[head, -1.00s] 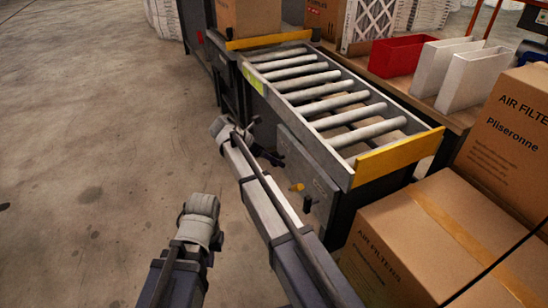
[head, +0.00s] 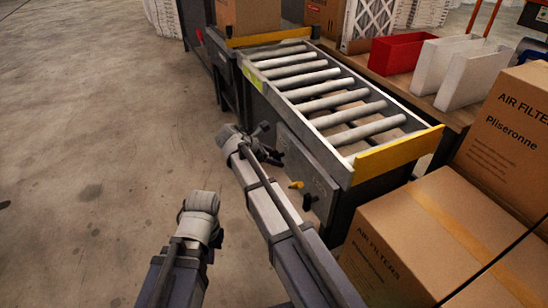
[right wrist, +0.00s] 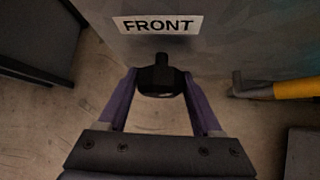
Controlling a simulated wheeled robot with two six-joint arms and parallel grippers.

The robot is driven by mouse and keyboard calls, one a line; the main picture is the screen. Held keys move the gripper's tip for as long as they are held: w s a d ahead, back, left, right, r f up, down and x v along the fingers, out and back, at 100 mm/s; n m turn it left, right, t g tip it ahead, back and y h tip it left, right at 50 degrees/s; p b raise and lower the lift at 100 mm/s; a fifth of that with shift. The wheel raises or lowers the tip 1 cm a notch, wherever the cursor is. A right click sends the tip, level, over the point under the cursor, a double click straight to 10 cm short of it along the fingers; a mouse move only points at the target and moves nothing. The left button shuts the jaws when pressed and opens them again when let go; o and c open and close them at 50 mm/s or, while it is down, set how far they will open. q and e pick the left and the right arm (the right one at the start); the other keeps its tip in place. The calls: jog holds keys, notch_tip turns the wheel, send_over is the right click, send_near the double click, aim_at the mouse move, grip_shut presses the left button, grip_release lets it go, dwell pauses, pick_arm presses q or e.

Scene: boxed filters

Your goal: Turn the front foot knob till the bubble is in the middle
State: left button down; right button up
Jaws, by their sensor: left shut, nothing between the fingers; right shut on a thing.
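The front foot knob (right wrist: 160,78) is black and sits below a white plate reading FRONT (right wrist: 158,24) in the right wrist view. My right gripper (right wrist: 159,86) has its two purple fingers on either side of the knob, shut on it. In the head view my right gripper (head: 271,155) is at the near side of the roller conveyor (head: 345,172), low down, and the knob is hidden there. My left gripper (head: 216,239) is shut and empty above the floor, away from the conveyor. I cannot make out a bubble in either view.
A yellow handle (right wrist: 296,89) sticks out right of the knob; it also shows in the head view (head: 296,185). Cardboard boxes (head: 420,235) stand right of the conveyor. A red bin (head: 398,54) and white filters are behind. The floor at left is clear.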

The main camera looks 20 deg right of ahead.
aim_at(271, 155)
jog(key=o, duration=1.4)
jog(key=p+v, duration=0.5)
jog(key=v, duration=0.1)
jog(key=shift+s+a+r, duration=0.1)
jog(key=shift+a+r, duration=0.1)
jog(key=shift+r, duration=0.2)
jog(key=shift+s+a+r, duration=0.1)
jog(key=shift+a+r, duration=0.1)
jog(key=shift+a, duration=0.25)
